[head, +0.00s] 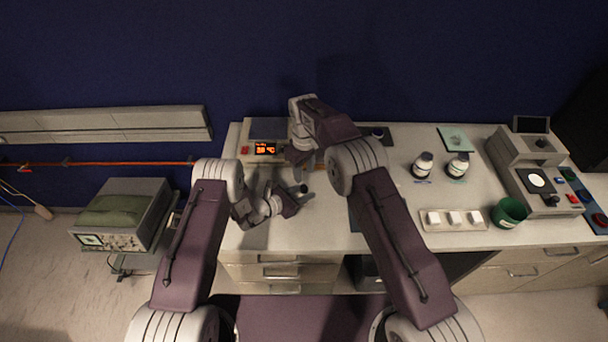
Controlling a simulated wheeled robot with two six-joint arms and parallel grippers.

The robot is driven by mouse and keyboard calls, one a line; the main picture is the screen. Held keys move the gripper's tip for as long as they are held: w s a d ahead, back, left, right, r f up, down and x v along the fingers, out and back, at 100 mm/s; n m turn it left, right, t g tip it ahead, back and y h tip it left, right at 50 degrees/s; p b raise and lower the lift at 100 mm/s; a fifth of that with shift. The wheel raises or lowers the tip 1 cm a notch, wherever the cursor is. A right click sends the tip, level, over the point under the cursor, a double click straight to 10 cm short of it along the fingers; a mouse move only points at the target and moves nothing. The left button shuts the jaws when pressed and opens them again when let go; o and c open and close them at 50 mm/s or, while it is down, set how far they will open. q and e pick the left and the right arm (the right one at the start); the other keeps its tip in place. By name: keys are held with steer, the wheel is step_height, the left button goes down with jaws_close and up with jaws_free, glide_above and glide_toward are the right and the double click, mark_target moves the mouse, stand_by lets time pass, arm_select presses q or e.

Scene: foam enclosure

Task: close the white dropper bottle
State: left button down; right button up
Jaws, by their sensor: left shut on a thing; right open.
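My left gripper (291,199) is low over the left part of the bench. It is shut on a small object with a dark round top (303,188). The object's body is mostly hidden by the fingers, so I cannot tell whether it is the white dropper bottle. My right gripper (303,161) is open, behind and above the left one, near the heater's front. Its fingers are largely hidden by its own wrist.
A heater with an orange display (265,149) stands at the back left. A dark pad (376,140) with a small round item lies behind my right arm. A tray of white blocks (454,226), a green cup (510,212) and a grey instrument (525,165) occupy the right.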

mark_target(304, 187)
step_height(304, 187, down, 8)
steer(key=shift+w+f, duration=0.1)
stand_by(0.5)
jaws_close()
steer(key=m, duration=0.3)
stand_by(0.3)
